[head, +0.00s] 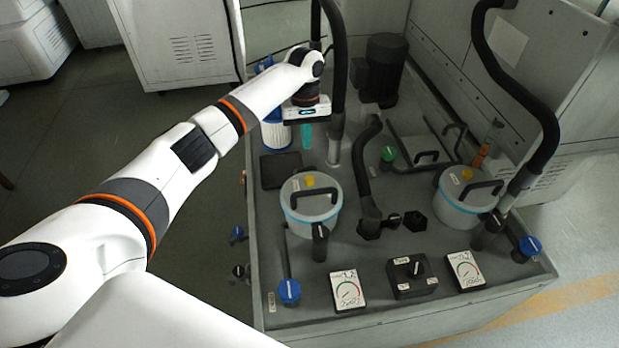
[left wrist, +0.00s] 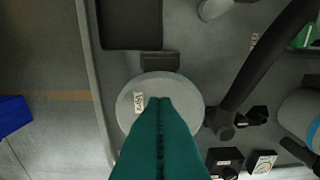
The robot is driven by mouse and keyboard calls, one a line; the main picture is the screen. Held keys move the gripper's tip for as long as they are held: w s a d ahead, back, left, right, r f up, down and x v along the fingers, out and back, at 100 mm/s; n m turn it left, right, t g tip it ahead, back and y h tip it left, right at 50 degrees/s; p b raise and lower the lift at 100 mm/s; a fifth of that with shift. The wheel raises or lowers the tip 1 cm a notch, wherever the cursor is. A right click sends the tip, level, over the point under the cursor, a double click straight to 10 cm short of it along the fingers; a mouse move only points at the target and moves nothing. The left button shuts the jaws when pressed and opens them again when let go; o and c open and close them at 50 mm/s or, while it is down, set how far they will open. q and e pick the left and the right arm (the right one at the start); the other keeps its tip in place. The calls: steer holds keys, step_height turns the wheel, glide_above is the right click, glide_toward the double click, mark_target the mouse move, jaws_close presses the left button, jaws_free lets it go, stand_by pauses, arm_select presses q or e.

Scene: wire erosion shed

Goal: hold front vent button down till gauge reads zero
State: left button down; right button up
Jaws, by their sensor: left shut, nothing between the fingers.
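Two pale canisters with black handles and blue rims stand on the grey machine top. The left one (head: 311,215) carries a yellow button (head: 310,181), and the right one (head: 462,207) carries another yellow button (head: 467,174). Which is the front one, I cannot tell. Two white dial gauges, left (head: 347,290) and right (head: 465,271), are too small to read. My left gripper (head: 306,136) is shut and empty, its teal fingers above the deck behind the left canister. In the left wrist view the fingers (left wrist: 160,102) overlap the round canister lid (left wrist: 190,95), hiding its button.
A black switch box (head: 411,278) sits between the gauges. Blue knobs (head: 289,292) (head: 530,246) stand at the front corners. Tall black hoses (head: 521,95) rise nearby. A dark pad (head: 281,170) lies behind the left canister, and a white pleated filter (head: 276,133) stands beside my gripper.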

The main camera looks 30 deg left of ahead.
arm_select(q)
steer(key=r, duration=0.5)
steer(key=shift+w+a, duration=0.15)
steer(key=shift+w, duration=0.05)
steer(key=shift+f, duration=0.15)
